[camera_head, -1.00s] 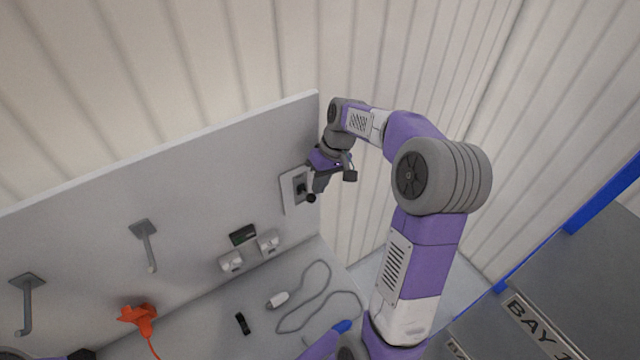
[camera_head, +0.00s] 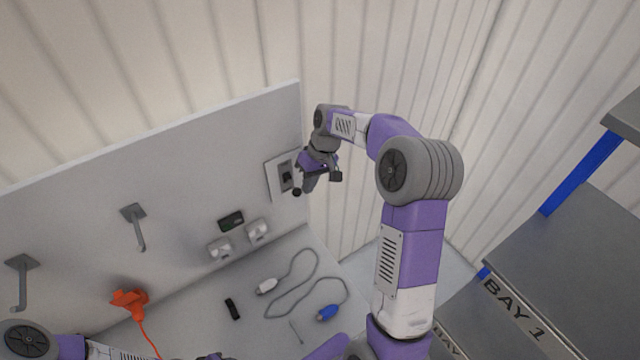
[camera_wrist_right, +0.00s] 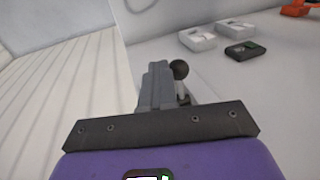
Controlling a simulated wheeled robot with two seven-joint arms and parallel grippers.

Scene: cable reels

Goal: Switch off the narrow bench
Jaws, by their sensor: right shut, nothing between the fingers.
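A pale switch plate (camera_head: 272,180) with a dark slot sits at the right end of the grey panel. Its lever ends in a dark round knob (camera_head: 297,192), which stands out low in front of the plate. My right gripper (camera_head: 308,186) is shut and empty, just right of the knob. In the right wrist view the shut fingers (camera_wrist_right: 158,86) point at the panel, with the knob (camera_wrist_right: 181,69) close beside their tips; I cannot tell whether they touch. My left arm shows at the bottom left, its gripper out of frame.
Two white sockets (camera_head: 220,249) and a small dark display (camera_head: 231,221) are on the panel, left of the switch. Bay 1 shelving (camera_head: 560,260) stands at right.

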